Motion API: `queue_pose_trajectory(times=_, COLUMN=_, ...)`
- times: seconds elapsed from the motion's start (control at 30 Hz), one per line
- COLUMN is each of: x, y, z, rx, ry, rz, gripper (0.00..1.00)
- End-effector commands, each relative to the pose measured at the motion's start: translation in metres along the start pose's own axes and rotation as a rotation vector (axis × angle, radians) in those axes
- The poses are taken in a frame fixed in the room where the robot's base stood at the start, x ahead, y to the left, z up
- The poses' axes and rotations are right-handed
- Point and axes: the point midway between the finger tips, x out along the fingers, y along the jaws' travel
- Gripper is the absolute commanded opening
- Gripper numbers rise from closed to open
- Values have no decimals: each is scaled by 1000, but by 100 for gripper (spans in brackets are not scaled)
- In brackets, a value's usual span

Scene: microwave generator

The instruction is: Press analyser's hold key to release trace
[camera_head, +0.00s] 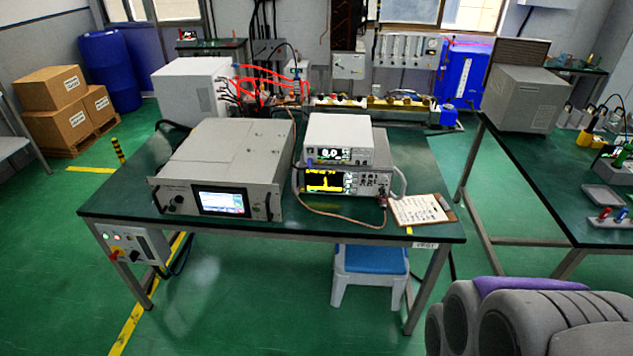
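The analyser (378,184) sits on the green bench, right of its middle, its front panel facing me. Its dark screen (331,182) shows a yellow trace. Small keys (374,180) lie to the right of the screen, too small here to tell which is the hold key. A white meter (338,135) reading about 0.0 stands on top of the analyser. A copper-coloured cable meets the analyser's lower right front. My gripper is not visible; rounded grey arm parts of mine with a purple strip fill the lower right corner.
A large grey generator (228,160) with a lit screen stands left of the analyser. A clipboard (418,209) lies on its right. The bench (150,206) has a blue-topped stool (370,260) underneath. Another bench (545,185) stands right. Green floor in front is clear.

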Motion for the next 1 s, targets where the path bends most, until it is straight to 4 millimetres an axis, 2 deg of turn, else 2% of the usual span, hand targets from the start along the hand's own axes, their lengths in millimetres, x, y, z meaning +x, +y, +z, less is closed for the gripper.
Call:
queue_pose_trajectory(times=0.07, x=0, y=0, z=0, rx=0, ry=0, rz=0, gripper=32)
queue_pose_trajectory(times=0.4, x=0, y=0, z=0, rx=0, ry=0, rz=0, gripper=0)
queue_pose_trajectory(times=1.0, x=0, y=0, z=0, rx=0, ry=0, rz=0, gripper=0)
